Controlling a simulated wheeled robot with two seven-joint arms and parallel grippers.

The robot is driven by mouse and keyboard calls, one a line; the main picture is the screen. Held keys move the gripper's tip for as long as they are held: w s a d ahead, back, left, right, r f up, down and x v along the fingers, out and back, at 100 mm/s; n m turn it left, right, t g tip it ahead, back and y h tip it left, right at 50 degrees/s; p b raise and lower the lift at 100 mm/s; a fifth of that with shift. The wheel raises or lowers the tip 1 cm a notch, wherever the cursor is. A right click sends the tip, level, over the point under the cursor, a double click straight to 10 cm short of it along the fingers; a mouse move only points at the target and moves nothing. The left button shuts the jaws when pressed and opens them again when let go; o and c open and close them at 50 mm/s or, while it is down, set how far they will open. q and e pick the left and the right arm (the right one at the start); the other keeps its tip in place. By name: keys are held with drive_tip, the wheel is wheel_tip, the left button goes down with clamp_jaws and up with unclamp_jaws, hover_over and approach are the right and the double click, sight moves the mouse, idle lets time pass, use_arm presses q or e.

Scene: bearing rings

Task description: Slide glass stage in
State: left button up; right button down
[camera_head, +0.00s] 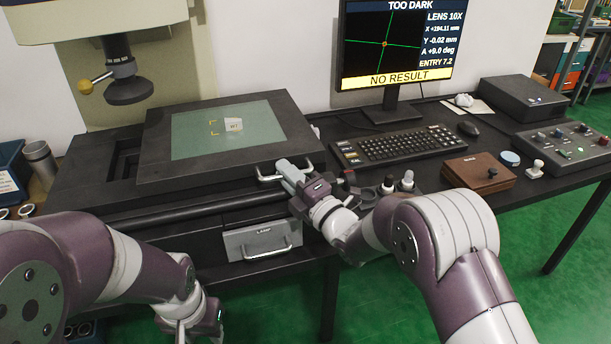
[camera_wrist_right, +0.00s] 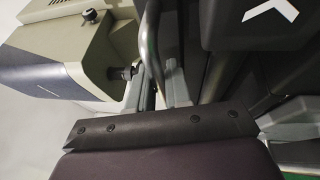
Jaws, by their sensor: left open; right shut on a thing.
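The glass stage is a dark frame (camera_head: 281,112) around a greenish glass plate (camera_head: 190,140), with a small white piece (camera_head: 233,125) on the glass. The frame sits on the dark machine base, shifted right of the optical head (camera_head: 128,85). My right gripper (camera_head: 284,172) is shut on the metal handle (camera_head: 268,179) at the stage's front edge. In the right wrist view the handle bar (camera_wrist_right: 151,45) runs between the fingers (camera_wrist_right: 158,88). My left gripper (camera_head: 192,325) is open and low at the bottom edge, away from the stage.
The monitor (camera_head: 391,45) reads TOO DARK, NO RESULT, X +194.11 mm. A keyboard (camera_head: 400,146), wooden box (camera_head: 478,178) and control panel (camera_head: 565,143) lie to the right. A drawer (camera_head: 262,241) with a handle is below the stage. An open slot (camera_head: 124,158) shows left of the stage.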

drive_tip(key=s+a+b, duration=0.1)
drive_tip(key=s+a, duration=0.1)
drive_tip(key=a, duration=0.4)
drive_tip(key=s+a+b, duration=0.2)
drive_tip(key=a, duration=0.3)
drive_tip(key=s+a+b, duration=0.1)
drive_tip(key=a+b, duration=0.1)
drive_tip(key=a, duration=0.4)
drive_tip(key=shift+s+a+f, duration=0.1)
drive_tip(key=shift+s+a, duration=0.25)
drive_tip(key=shift+s, duration=0.05)
drive_tip(key=shift+s+a, duration=0.15)
drive_tip(key=shift+a, duration=0.35)
drive_tip(key=c, duration=1.4)
unclamp_jaws()
drive_tip(key=shift+a, duration=0.1)
drive_tip(key=v, duration=1.2)
drive_tip(key=shift+s, duration=0.3)
